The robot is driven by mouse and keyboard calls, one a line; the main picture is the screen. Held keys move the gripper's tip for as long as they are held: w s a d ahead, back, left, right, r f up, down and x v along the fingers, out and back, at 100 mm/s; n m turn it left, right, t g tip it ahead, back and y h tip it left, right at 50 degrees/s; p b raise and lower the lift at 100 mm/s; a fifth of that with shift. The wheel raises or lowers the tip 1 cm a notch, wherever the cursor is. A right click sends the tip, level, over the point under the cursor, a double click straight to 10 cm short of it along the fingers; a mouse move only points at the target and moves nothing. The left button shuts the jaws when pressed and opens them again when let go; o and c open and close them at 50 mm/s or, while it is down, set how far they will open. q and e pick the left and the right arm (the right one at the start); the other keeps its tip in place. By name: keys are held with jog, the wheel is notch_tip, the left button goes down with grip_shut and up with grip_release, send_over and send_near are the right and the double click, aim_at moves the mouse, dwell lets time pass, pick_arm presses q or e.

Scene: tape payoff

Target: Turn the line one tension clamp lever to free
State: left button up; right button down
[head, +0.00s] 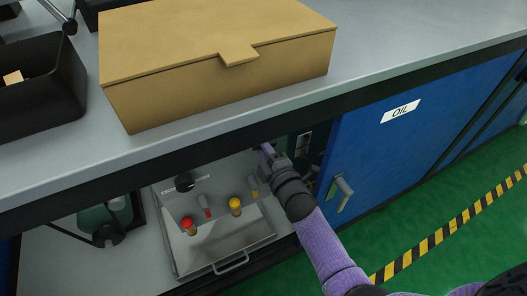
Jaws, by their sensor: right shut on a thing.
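My right gripper (267,151) reaches under the front edge of the worktop, beside a dark panel. A dark panel with a small pale fitting (303,143) is just right of the gripper. My left gripper is not in view.
A cardboard box (215,62) and a black bin (40,105) stand on the worktop (400,40). Below is a grey tray (245,245) with red and yellow knobs. A blue cabinet door (385,150) marked OIL, with a grey handle (342,190), is at right. Green floor lies beyond.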

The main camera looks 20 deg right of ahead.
jog(key=n, duration=0.2)
jog(key=shift+r+n, duration=0.35)
jog(key=shift+n, duration=0.05)
jog(key=shift+d, duration=0.1)
jog(key=c, duration=0.6)
grip_release()
jog(key=shift+o, duration=0.2)
jog(key=shift+r, duration=0.1)
jog(key=shift+r, duration=0.1)
